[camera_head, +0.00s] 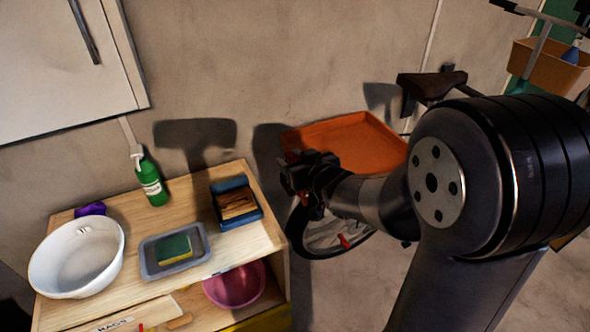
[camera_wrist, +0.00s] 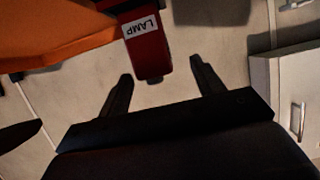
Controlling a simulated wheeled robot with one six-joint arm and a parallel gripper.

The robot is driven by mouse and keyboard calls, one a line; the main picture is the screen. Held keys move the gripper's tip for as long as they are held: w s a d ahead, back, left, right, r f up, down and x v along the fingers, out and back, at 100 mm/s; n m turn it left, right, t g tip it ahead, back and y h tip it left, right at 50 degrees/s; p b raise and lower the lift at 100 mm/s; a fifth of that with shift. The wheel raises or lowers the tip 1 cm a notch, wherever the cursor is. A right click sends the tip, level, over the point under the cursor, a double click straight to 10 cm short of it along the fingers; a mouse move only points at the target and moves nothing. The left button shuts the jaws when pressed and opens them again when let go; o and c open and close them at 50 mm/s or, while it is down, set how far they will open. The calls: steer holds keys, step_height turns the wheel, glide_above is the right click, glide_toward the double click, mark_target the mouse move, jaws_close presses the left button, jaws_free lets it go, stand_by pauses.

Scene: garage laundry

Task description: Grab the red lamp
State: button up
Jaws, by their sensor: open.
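The red lamp (camera_wrist: 147,50) shows in the wrist view at top centre, with a white "LAMP" label and a dark tip. Its upper part runs out of the frame. My gripper (camera_wrist: 161,68) is open, with one finger on each side of the lamp's lower end. The fingers look apart from the lamp, and I cannot tell the depth between them. In the head view my gripper (camera_head: 300,178) is right of the wooden bench, and I cannot clearly make out the lamp there.
An orange tray (camera_head: 350,135) lies behind my gripper, by a bicycle wheel (camera_head: 335,240). The wooden bench (camera_head: 215,245) holds a white bowl (camera_head: 75,262), a green bottle (camera_head: 151,182), a grey tray (camera_head: 192,262) with a sponge, and a blue tray (camera_head: 222,186). A pink basin (camera_head: 235,288) sits below.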

steer(key=shift+d+p+x, duration=0.2)
steer(key=shift+p+x, duration=0.3)
steer(key=shift+x, duration=1.95)
steer(key=shift+r, duration=0.1)
steer(key=c, duration=1.1)
steer(key=shift+c, duration=0.2)
